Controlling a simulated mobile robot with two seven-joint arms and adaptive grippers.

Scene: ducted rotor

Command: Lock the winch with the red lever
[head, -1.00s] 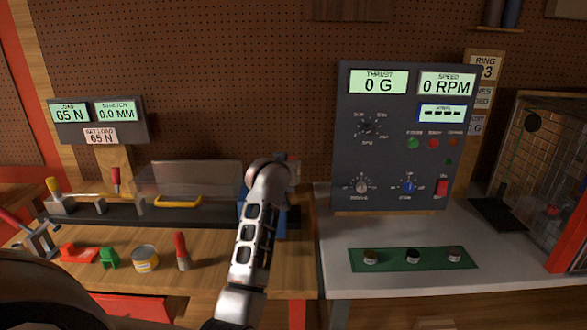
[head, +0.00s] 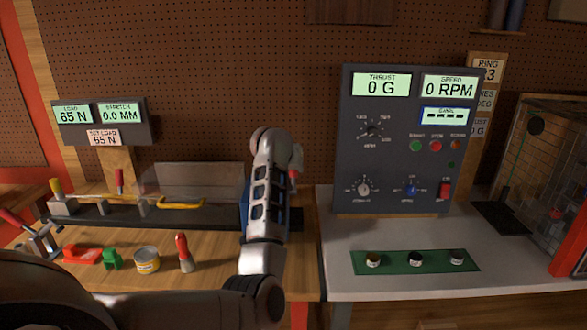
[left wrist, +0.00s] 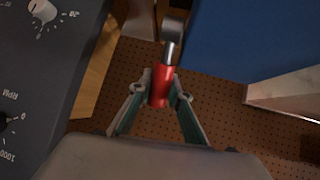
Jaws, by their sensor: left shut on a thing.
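In the left wrist view my left gripper (left wrist: 161,90) is shut on the red lever (left wrist: 160,86), with one finger on each side of its red grip. The lever's metal shank (left wrist: 172,42) runs up from the grip beside a large blue body, the winch (left wrist: 255,45). In the head view my left arm covers most of the blue winch (head: 244,203), and a bit of red (head: 294,173) shows just right of my wrist. The fingertips are hidden there. My right gripper is in neither view.
A dark control panel (head: 400,145) stands close to the right of the winch, above a white bench (head: 345,230).

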